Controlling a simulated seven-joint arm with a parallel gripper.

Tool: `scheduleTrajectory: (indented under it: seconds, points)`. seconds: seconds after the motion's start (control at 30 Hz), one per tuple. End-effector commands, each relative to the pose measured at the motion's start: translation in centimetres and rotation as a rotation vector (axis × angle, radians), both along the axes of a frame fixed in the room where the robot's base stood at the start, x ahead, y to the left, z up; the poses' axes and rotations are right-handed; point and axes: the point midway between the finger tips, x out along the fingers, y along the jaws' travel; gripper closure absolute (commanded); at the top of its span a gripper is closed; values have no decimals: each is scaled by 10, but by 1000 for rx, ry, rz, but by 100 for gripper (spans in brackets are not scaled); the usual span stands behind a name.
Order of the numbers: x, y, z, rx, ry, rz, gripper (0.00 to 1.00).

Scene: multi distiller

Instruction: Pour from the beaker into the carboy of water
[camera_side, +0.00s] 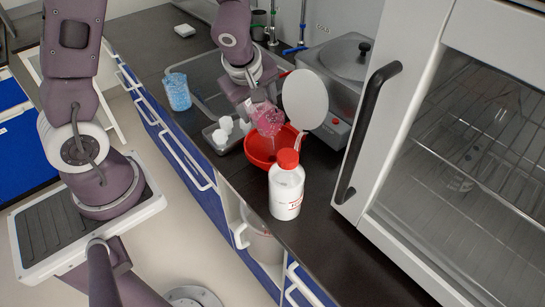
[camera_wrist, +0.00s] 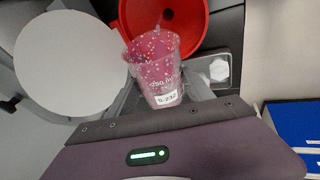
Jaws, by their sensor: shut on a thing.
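A clear beaker with pink, speckled contents (camera_side: 268,121) is held tilted above a wide red bowl or funnel (camera_side: 256,151). My gripper (camera_side: 262,103) is shut on the beaker. In the wrist view the beaker (camera_wrist: 160,78) shows a white label, and its mouth points toward the red bowl (camera_wrist: 192,18). A thin pale streak shows below the beaker in the side view; I cannot tell if it is flowing liquid. A white bottle with a red cap (camera_side: 286,192) stands upright in front of the bowl. I cannot tell which vessel is the carboy.
A white round disc (camera_side: 305,100) stands beside the beaker, close on its right. A blue-filled beaker (camera_side: 177,92) and a grey tray with white pieces (camera_side: 222,133) are to the left. A hot-plate-like unit (camera_side: 335,75) and a glass-fronted cabinet (camera_side: 470,160) border the right.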

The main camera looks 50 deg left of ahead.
Motion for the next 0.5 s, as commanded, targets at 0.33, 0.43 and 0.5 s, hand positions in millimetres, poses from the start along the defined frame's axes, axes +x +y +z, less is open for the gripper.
scheduleTrajectory:
  seconds: [0.33, 0.43, 0.5]
  points:
    - [-1, -2, 1, 27, -4, -2, 88]
    - [0, -3, 2, 34, -5, -3, 88]
    - [0, -3, 2, 40, -7, -2, 88]
